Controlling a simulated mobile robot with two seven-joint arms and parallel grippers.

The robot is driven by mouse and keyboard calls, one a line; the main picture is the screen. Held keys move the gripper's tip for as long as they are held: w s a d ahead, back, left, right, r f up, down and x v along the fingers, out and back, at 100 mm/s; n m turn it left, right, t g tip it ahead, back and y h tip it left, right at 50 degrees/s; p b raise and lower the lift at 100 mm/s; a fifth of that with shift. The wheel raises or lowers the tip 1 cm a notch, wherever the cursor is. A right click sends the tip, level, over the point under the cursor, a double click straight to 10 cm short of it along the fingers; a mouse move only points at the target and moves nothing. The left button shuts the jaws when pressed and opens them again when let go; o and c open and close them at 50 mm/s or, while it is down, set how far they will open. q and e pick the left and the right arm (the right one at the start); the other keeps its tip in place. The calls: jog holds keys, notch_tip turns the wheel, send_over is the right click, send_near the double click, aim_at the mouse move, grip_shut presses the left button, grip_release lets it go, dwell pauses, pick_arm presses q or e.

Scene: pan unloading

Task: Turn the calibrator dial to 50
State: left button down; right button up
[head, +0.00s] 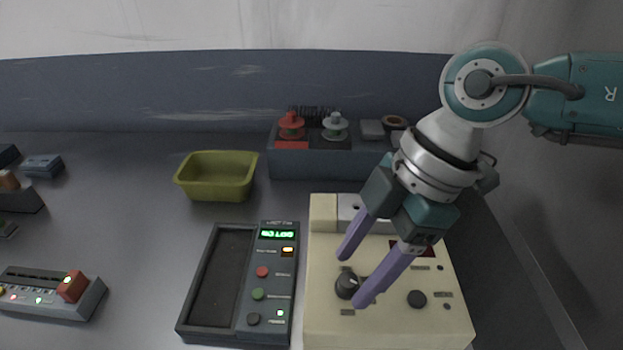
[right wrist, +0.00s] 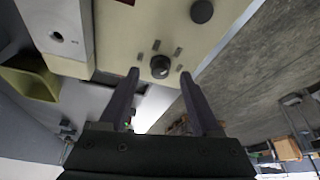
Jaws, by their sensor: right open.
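The calibrator is a cream box (head: 330,325) at the lower right of the head view. It also shows at the top of the right wrist view (right wrist: 130,35). A black dial (head: 347,284) sits on its top face, with small grey marks around it. In the right wrist view the dial (right wrist: 160,66) lies ahead of and between the two fingertips. My right gripper (head: 353,277) is open above the calibrator, its purple fingers on either side of the dial in the picture. I cannot tell whether they touch it. A second black knob (head: 416,298) is to the right. My left gripper is out of view.
A dark grey device with a green display (head: 278,234) stands just left of the calibrator. A yellow-green bin (head: 217,177) and a grey block with red and white spools (head: 290,163) are behind. A grey button box (head: 50,292) is far left.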

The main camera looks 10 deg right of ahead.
jog(key=shift+a+f, duration=0.25)
jog(key=shift+f, duration=0.4)
grip_shut()
